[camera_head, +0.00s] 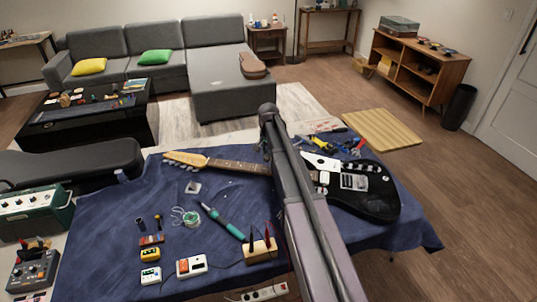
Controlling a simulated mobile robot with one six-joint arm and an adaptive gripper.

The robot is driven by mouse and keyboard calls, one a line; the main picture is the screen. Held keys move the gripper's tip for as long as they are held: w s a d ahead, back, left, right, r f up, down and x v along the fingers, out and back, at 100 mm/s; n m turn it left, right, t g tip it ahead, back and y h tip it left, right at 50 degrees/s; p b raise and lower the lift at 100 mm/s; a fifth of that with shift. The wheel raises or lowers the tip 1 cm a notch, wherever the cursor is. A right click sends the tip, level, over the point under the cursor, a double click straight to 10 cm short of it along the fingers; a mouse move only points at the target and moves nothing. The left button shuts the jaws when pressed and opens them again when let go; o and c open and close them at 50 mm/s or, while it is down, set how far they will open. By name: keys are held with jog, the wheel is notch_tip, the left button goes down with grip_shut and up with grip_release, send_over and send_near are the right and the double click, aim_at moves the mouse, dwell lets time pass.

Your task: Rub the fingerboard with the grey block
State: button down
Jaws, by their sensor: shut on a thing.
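The electric guitar lies flat on the blue-covered table, its black body (372,199) to the right and its pale headstock (185,158) to the left. Its brown fingerboard (236,166) shows between the headstock and my arm. My arm crosses in front of the place where neck and body meet and hides part of both. My gripper is not visible; my own arm links seem to cover it. I cannot make out the grey block for certain. A small light-grey piece (193,187) lies on the cloth below the headstock, too small to identify.
The table's blue cloth (105,235) also bears a green soldering iron (222,222), a wire spool (190,218), small boxes (191,266) and a wooden block with tools (259,250). Several hand tools (335,143) lie behind the guitar. A black case (75,163) stands at the left.

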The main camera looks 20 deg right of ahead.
jog(key=shift+r, duration=0.1)
jog(key=shift+r+p, duration=1.45)
jog(key=shift+p, duration=0.1)
jog(key=shift+d, duration=0.1)
jog(key=shift+d, duration=0.35)
jog(key=shift+s, duration=0.1)
jog(key=shift+f, duration=0.1)
